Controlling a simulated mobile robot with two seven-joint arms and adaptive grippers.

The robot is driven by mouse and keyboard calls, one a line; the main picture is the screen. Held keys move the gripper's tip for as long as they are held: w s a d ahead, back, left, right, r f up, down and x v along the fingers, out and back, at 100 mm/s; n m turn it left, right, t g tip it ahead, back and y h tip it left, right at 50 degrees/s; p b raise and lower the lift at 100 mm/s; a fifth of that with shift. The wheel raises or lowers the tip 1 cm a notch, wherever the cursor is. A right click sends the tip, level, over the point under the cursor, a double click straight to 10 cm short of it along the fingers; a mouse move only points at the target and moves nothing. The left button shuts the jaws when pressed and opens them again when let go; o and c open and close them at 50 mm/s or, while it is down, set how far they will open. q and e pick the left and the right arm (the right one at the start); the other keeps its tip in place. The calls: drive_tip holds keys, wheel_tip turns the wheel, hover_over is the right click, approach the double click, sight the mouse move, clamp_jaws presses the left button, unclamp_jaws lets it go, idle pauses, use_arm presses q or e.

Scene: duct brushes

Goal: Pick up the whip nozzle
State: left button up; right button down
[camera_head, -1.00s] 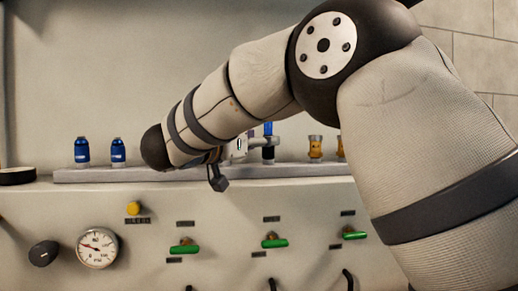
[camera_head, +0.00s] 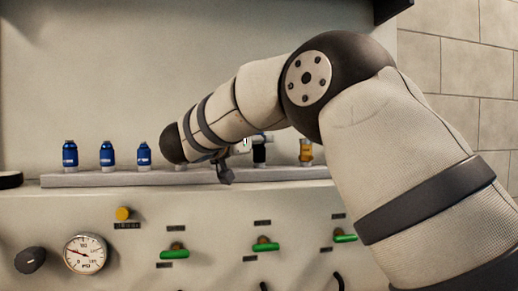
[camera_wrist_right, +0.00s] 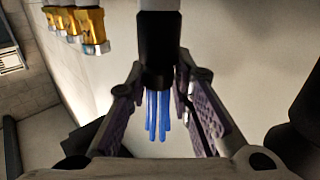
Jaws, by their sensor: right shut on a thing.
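The whip nozzle has a black body and a bundle of thin blue whips. In the right wrist view, the nozzle (camera_wrist_right: 157,60) sits between the fingertips of my right gripper (camera_wrist_right: 158,72), which are shut on its black body. The blue whips point toward the palm, and a grey end runs out of the top of the view. In the head view, the black nozzle (camera_head: 259,153) stands upright over the shelf, and my right gripper (camera_head: 247,147) is at its left, mostly hidden behind my forearm. I cannot tell whether the nozzle touches the shelf. My left gripper is not in view.
Three blue fittings (camera_head: 107,154) stand on the grey shelf (camera_head: 110,179), left of my arm. An amber fitting (camera_head: 305,152) stands close right of the nozzle; several show in the wrist view (camera_wrist_right: 90,25). Below are a gauge (camera_head: 85,254) and green-handled valves (camera_head: 265,246).

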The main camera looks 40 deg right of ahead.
drive_tip(key=r, duration=0.4)
drive_tip(key=shift+a, duration=0.25)
drive_tip(key=s+a+r, duration=0.5)
drive_tip(key=a+r, duration=0.4)
drive_tip(key=a, duration=0.3)
drive_tip(key=shift+a, duration=0.25)
drive_tip(key=shift+s, duration=0.1)
